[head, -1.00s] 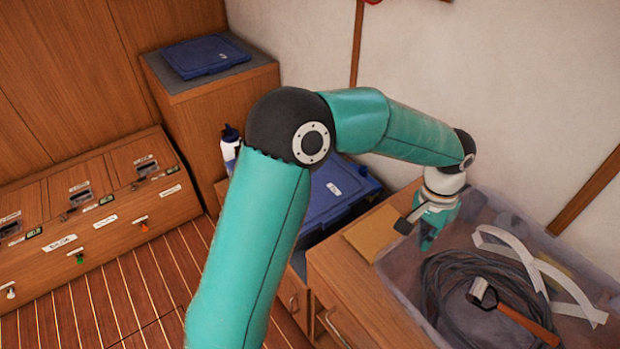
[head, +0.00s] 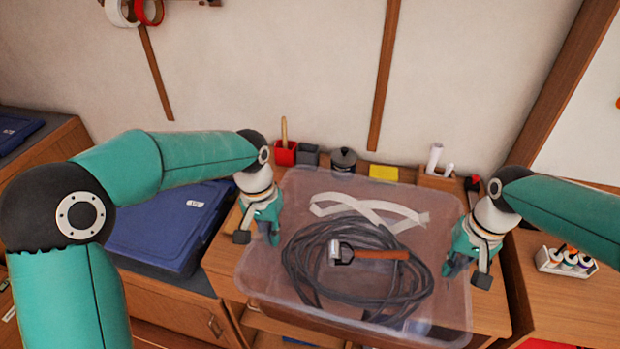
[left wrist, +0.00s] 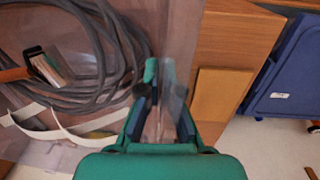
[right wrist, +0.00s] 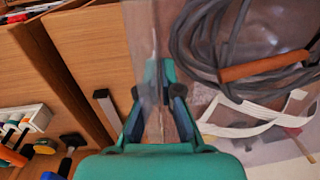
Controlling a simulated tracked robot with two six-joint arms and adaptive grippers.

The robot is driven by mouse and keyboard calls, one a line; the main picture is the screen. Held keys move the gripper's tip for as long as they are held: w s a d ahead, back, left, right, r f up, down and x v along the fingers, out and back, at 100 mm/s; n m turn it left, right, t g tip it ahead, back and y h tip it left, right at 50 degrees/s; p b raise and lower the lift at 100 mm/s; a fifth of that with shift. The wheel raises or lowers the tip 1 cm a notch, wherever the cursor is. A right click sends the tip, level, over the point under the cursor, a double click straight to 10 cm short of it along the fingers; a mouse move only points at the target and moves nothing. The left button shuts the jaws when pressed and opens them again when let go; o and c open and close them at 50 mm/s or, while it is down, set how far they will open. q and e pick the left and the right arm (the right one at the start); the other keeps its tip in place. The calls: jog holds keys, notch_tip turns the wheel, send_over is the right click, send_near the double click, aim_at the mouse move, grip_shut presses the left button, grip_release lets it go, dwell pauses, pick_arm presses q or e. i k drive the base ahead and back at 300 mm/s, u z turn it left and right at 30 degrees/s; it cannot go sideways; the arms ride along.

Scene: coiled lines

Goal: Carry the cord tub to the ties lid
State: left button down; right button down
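My right gripper (head: 458,258) is shut on the right wall, likewise in the right wrist view (right wrist: 158,85). I cannot tell whether the tub is lifted. Blue lids lie left, one near (head: 150,228) and one far (head: 15,130); I cannot read which is the ties lid.
A wooden counter (head: 225,262) lies under the tub. Behind it stand a red holder (head: 286,153), a dark round object (head: 343,158) and a yellow block (head: 384,172). A rack of small bottles (head: 567,262) sits at right. My left arm reaches over the near blue lid.

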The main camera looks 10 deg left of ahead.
aim_at(153, 207)
jog(key=u, duration=1.85)
jog(key=i, duration=0.1)
jog(key=z, duration=2.45)
jog(key=i, duration=0.15)
jog(key=z, duration=1.85)
jog(key=k, duration=0.9)
